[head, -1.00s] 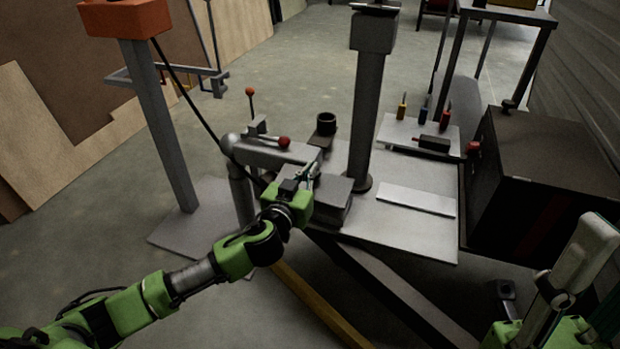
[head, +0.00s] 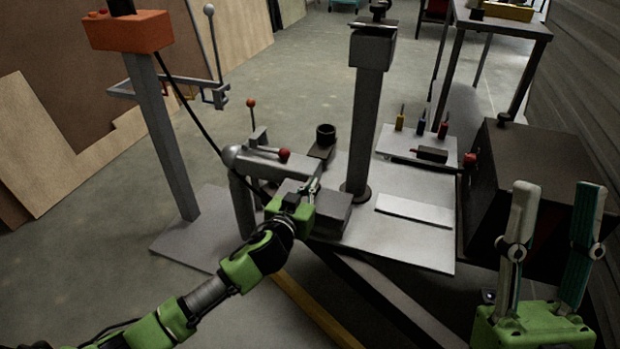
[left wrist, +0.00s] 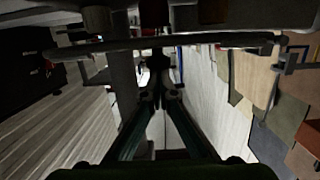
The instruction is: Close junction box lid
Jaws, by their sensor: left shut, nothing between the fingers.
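A small grey box (head: 332,211) sits at the near left corner of a grey metal work table; it may be the junction box. Its top looks flat, but I cannot tell a lid or whether one is open. My left gripper (head: 314,186) is at the left side of this box, shut and empty, partly hiding it; I cannot tell whether they touch. In the left wrist view its fingers (left wrist: 160,88) come together below a dark horizontal bar (left wrist: 215,41). My right gripper (head: 557,187) is at the right, fingers upright and apart, empty, away from the box.
A grey arm with a red knob (head: 284,154) is just behind my left gripper. A grey column (head: 366,130) rises from the table (head: 420,238). A dark cabinet (head: 545,165) stands right. An orange box (head: 128,33) tops a post at left. Open floor lies behind.

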